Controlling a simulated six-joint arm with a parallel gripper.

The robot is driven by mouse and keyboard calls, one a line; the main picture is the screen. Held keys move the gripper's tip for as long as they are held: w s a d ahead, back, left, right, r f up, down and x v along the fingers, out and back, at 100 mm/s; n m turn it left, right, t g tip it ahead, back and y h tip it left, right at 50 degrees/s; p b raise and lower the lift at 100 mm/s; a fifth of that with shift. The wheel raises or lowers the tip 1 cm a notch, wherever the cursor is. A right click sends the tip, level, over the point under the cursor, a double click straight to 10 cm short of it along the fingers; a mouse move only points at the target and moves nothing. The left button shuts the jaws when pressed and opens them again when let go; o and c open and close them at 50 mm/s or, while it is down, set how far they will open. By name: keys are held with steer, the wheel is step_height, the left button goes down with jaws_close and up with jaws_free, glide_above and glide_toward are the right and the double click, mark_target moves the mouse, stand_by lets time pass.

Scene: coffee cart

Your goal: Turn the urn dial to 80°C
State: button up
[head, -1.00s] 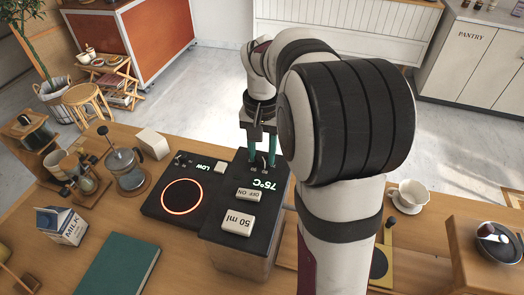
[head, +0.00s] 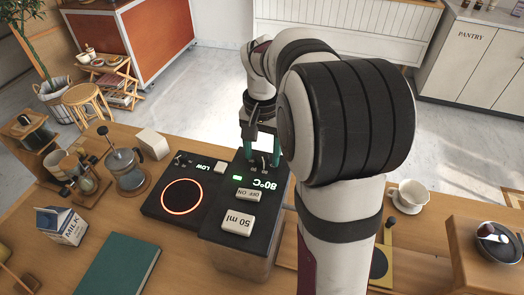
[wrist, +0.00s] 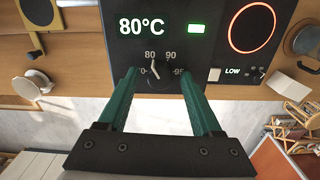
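The urn dial (wrist: 156,80) is a dark round knob on the black panel, its pointer at or near the 80 mark in the wrist view. The urn display (wrist: 143,26) reads 80°C, also in the head view (head: 264,184). A green light (wrist: 196,29) is lit beside it. My gripper (wrist: 159,74) has its teal fingers on either side of the dial, with a gap showing between each finger and the knob. It is open and holds nothing. In the head view my gripper (head: 261,156) is over the panel's far end, and the dial is largely hidden.
A hot plate with a glowing red ring (head: 182,196) and a LOW label adjoins the urn. OFF/ON (head: 249,195) and 50 ml (head: 237,221) buttons sit on the urn top. A French press (head: 125,165), milk carton (head: 62,224) and green book (head: 118,265) stand left; a white cup (head: 409,196) stands right.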

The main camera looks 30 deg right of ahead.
mark_target(262, 156)
step_height(262, 156, up, 16)
stand_by(0.6)
steer(key=shift+f, duration=0.1)
